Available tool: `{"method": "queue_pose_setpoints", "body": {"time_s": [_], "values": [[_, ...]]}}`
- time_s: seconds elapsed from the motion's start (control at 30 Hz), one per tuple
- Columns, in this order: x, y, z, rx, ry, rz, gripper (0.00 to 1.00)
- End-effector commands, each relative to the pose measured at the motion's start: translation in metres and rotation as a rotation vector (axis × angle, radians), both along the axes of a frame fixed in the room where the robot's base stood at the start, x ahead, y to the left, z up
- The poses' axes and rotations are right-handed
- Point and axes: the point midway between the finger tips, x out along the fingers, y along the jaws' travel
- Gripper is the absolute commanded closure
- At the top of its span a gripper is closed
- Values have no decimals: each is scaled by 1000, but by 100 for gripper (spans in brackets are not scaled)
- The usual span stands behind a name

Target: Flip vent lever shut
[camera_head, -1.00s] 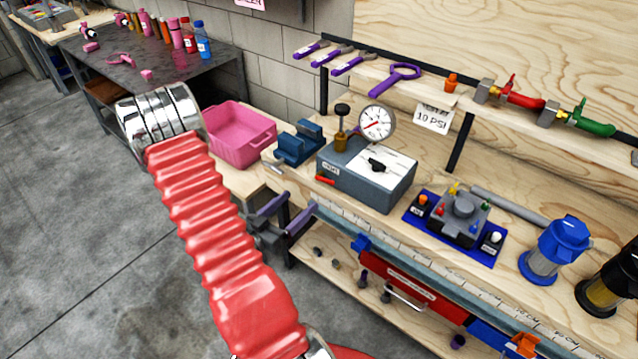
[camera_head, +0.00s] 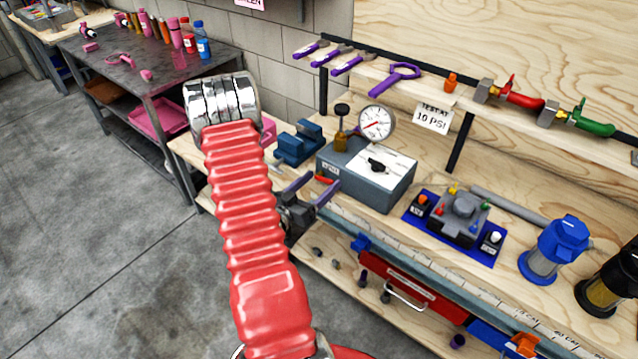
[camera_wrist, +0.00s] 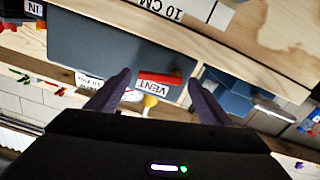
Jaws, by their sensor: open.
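The red vent lever (camera_head: 322,179) is on the left face of the grey gauge box (camera_head: 370,192). In the wrist view, the lever (camera_wrist: 162,79) lies sideways beside a white VENT label (camera_wrist: 153,87). My gripper (camera_head: 325,181) is open, with its two purple fingertips at that face of the box. In the wrist view, my gripper (camera_wrist: 160,72) has one finger to each side of the lever, with gaps between. Whether a fingertip touches the box cannot be told.
A round gauge (camera_head: 376,122) and a brass valve (camera_head: 342,138) stand on the box. A blue vise-like block (camera_head: 297,145) stands close on its left. A blue-based fixture (camera_head: 447,228) is to the right. A ruler strip (camera_head: 420,270) runs along the bench's front edge.

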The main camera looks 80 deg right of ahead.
Motion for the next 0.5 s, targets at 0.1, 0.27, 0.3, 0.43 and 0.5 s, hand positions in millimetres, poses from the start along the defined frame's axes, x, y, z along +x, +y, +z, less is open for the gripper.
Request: {"method": "queue_pose_setpoints", "body": {"time_s": [0.1, 0.27, 0.3, 0.43, 0.5], "values": [[-1, -2, 0, 0, 0, 0, 27], [0, -2, 0, 0, 0, 1, 27], [0, -2, 0, 0, 0, 1, 27], [0, -2, 0, 0, 0, 1, 36], [0, -2, 0, 0, 0, 1, 41]]}}
